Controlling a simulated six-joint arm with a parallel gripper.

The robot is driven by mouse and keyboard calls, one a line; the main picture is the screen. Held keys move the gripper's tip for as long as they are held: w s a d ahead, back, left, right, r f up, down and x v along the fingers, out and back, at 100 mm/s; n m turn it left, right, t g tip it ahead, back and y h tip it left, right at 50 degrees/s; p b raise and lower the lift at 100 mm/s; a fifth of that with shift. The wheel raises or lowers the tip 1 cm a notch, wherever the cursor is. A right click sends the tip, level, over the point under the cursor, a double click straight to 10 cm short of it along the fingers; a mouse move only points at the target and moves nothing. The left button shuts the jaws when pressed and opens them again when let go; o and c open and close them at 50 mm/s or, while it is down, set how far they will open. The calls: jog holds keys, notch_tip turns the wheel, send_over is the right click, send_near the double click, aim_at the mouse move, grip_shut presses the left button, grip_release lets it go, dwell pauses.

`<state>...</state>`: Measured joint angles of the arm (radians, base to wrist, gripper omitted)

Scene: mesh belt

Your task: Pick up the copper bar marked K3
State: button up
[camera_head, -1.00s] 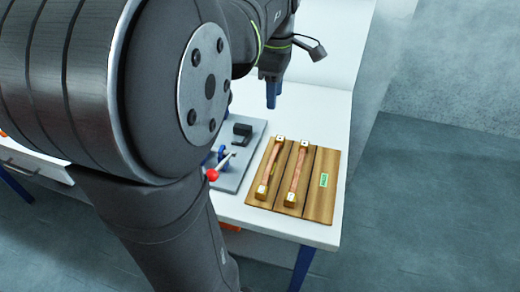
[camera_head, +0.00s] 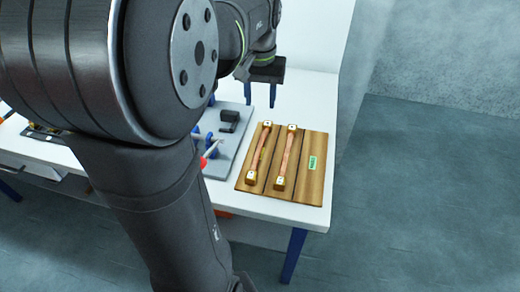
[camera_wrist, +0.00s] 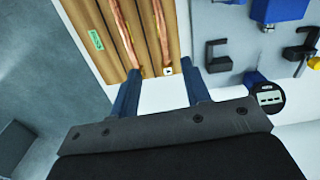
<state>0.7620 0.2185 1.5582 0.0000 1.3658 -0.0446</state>
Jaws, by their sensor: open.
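Two copper bars with brass-coloured end blocks lie side by side on a wooden board (camera_head: 305,187). The left bar (camera_head: 259,148) and the right bar (camera_head: 286,155) are in the head view; the right one is nearer the green label. In the wrist view their order is reversed: that right bar (camera_wrist: 122,34) is on the left, the other bar (camera_wrist: 162,34) on the right. Small marks show on the end blocks, too small to read, so I cannot tell which is K3. My gripper (camera_head: 260,98) is open and empty, beyond the board's far edge; its blue fingers (camera_wrist: 162,92) also show in the wrist view.
The green label (camera_head: 312,163) is on the board's right part. Left of the board, a grey plate (camera_head: 219,165) carries a black bracket (camera_head: 229,120), blue parts and a red-tipped piece (camera_head: 208,155). White table (camera_head: 314,100) is bare beyond the board; a wall stands behind.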

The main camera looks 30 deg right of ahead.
aim_at(260, 148)
jog(key=shift+m, duration=0.4)
notch_tip(260, 148, down, 18)
jog(key=shift+a+r, duration=0.1)
jog(key=shift+r, duration=0.1)
grip_shut()
